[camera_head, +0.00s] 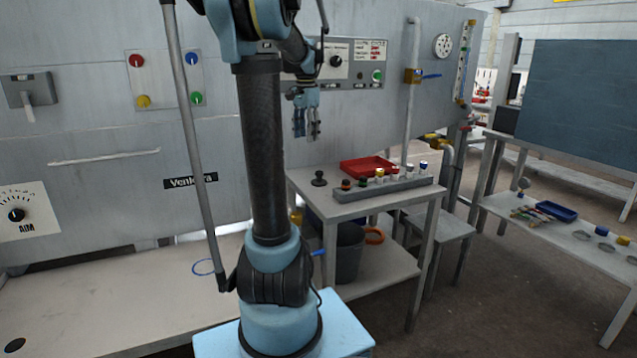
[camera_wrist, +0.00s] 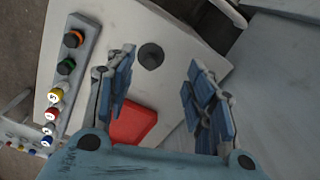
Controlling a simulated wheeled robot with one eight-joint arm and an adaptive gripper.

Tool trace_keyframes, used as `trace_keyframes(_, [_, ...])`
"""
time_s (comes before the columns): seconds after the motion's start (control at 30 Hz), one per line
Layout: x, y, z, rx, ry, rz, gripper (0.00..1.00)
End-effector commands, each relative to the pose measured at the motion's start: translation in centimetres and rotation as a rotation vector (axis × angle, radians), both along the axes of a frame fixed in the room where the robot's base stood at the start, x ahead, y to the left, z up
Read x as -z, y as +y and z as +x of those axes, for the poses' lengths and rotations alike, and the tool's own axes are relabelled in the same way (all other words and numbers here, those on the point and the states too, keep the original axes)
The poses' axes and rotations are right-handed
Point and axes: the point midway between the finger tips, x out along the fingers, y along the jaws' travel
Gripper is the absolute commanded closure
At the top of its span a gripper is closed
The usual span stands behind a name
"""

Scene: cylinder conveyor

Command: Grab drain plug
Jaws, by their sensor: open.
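The black drain plug (camera_head: 319,179) stands on the left part of the small table (camera_head: 336,207), apart from the other items there. In the wrist view the plug (camera_wrist: 151,56) shows as a dark round shape between and beyond the two fingers. My gripper (camera_head: 307,137) hangs above the table's back left area, fingers pointing down. In the wrist view my gripper (camera_wrist: 160,85) is open, its blue-padded fingers wide apart with nothing between them. The plug is not touched by either finger.
A grey rack (camera_head: 395,189) with several coloured-cap cylinders stands on the table, right of the plug. A red tray (camera_head: 368,167) lies behind it. The panel wall (camera_head: 105,120) stands close behind the table. A grey bin (camera_head: 349,250) is underneath.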

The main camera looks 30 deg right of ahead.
Motion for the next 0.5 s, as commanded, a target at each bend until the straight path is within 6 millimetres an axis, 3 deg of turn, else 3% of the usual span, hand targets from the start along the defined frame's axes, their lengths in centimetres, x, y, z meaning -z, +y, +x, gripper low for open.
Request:
trace_keyframes(0.03, [-0.2,-1.6,0.6,0.041,0.004,0.004,0.51])
trace_keyframes(0.2, [-0.5,-4.8,1.5,0.134,0.014,0.012,0.51])
trace_keyframes(0.37, [-0.1,-5.8,1.8,0.164,0.017,0.013,0.51])
trace_keyframes(0.5, [1.8,-5.8,1.7,0.165,0.017,0.013,0.51])
